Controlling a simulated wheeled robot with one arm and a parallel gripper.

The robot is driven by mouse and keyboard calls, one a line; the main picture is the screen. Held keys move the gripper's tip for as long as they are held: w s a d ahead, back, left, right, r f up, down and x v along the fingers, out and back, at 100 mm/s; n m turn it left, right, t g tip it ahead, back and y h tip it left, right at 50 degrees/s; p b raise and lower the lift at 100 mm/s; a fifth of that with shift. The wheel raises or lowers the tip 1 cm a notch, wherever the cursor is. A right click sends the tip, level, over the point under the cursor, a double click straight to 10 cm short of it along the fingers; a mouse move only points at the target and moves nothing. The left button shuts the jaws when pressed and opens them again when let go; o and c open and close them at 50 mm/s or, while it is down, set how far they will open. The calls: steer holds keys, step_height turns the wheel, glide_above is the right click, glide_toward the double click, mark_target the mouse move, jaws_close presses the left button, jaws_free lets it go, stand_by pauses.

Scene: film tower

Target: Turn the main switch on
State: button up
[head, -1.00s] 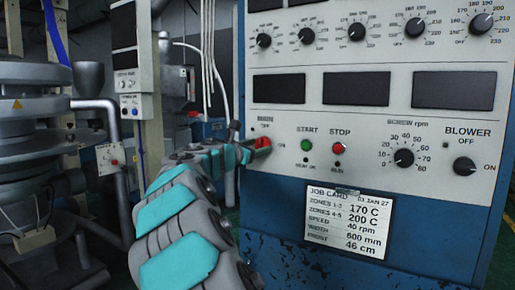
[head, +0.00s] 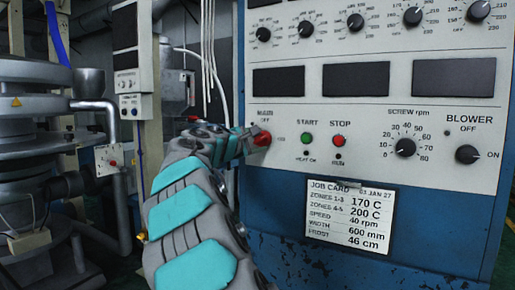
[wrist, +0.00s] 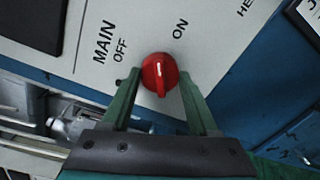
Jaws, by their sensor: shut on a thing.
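The main switch is a red rotary knob (head: 262,138) on the pale control panel, with OFF printed above it and ON to its right in the head view. My gripper (head: 248,141) reaches it from the left. In the wrist view the red knob (wrist: 160,74) sits between the two green fingers of my gripper (wrist: 160,88), which is shut on it. There the raised ridge of the knob runs roughly up and down the picture, with OFF at upper left and ON at upper right. I cannot tell which mark it points to.
A green START button (head: 306,138) and a red STOP button (head: 338,141) are close to the right of the switch. Beyond are the screw speed knob (head: 405,147) and the blower knob (head: 467,154). A job card (head: 348,217) hangs below. Machinery stands at left.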

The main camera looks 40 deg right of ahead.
steer(key=m+b, duration=0.2)
steer(key=m, duration=0.1)
steer(key=shift+f+b, duration=0.3)
steer(key=shift+b, duration=0.1)
steer(key=shift+r+m+b, duration=0.1)
steer(key=shift+m+b, duration=1.05)
steer(key=shift+m, duration=0.45)
steer(key=shift+r, duration=0.1)
steer(key=o, duration=1.4)
steer(key=shift+c, duration=0.2)
steer(key=v, duration=0.7)
steer(key=shift+s+a, duration=0.3)
steer(key=shift+a, duration=0.05)
